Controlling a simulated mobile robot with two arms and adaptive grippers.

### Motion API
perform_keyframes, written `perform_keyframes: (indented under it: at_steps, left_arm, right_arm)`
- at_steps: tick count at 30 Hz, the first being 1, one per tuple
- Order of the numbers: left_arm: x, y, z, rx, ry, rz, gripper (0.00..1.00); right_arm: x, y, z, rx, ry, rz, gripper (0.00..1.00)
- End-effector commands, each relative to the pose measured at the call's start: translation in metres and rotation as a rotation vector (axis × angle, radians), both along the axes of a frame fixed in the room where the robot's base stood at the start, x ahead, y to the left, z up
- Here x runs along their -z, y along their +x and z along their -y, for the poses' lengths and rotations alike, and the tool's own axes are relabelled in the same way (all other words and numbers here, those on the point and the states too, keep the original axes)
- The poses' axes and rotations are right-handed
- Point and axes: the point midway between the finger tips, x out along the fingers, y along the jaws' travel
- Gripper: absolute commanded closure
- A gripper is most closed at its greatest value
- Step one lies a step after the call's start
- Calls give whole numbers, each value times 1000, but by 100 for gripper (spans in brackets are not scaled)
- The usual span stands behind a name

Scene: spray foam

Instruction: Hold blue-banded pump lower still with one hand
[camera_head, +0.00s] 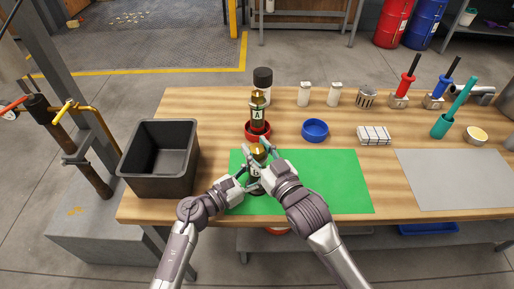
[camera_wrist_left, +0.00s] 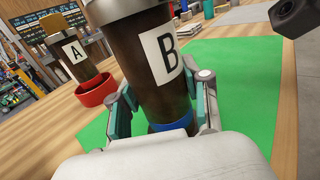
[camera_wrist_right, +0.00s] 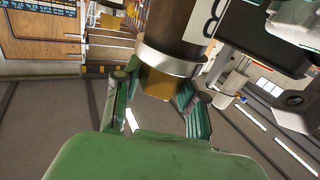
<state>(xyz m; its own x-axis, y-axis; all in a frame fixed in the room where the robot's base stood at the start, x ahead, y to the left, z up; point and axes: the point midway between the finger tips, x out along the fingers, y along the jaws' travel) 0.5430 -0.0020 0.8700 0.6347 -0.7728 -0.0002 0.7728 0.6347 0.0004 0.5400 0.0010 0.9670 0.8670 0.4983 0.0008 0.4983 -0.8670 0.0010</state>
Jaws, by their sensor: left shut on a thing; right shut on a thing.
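The blue-banded pump, a dark cylinder labelled B (camera_wrist_left: 146,62), stands over the green mat (camera_head: 330,185). Its blue band (camera_wrist_left: 172,124) shows low down in the left wrist view. My left gripper (camera_wrist_left: 160,112) is shut around the pump's lower body, just above the band. My right gripper (camera_wrist_right: 158,92) is shut on the gold cap (camera_wrist_right: 160,82) at the pump's top, below a silver collar in the right wrist view. In the head view my grippers hide most of the pump; its gold top (camera_head: 258,150) shows.
A similar cylinder labelled A (camera_head: 258,115) stands in a red ring holder (camera_head: 257,137) behind. An empty blue ring holder (camera_head: 315,130) stands to its right. A black bin (camera_head: 160,190) stands at left. The grey mat (camera_head: 450,180) at right is clear.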

Motion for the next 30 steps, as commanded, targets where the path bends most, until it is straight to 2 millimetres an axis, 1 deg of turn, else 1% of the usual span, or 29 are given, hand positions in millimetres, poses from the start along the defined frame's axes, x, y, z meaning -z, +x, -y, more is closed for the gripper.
perform_keyframes:
  at_steps: [1, 9, 22, 23, 27, 28, 30]
  left_arm:
    - [0, -1, 3, 7, 0, 0, 100]
    - [0, -2, 3, 8, 0, 0, 100]
    - [0, -2, 3, 8, 0, 0, 100]
    - [0, -2, 3, 8, 0, 0, 100]
    - [0, -2, 2, 6, -1, -1, 100]
    - [0, -2, 2, 6, -1, -1, 100]
    - [0, -1, 2, 5, -1, -1, 100]
  right_arm:
    - [-3, -1, -2, 20, 11, 2, 94]
    - [-3, 0, -1, 91, 6, 2, 94]
    - [-2, 0, 0, 101, 3, 3, 94]
    - [-2, 0, 0, 101, 3, 3, 57]
    - [-2, 0, 0, 101, 2, 1, 34]
    - [-2, 0, 0, 101, 2, 1, 32]
    - [-1, 0, 0, 101, 1, 0, 32]
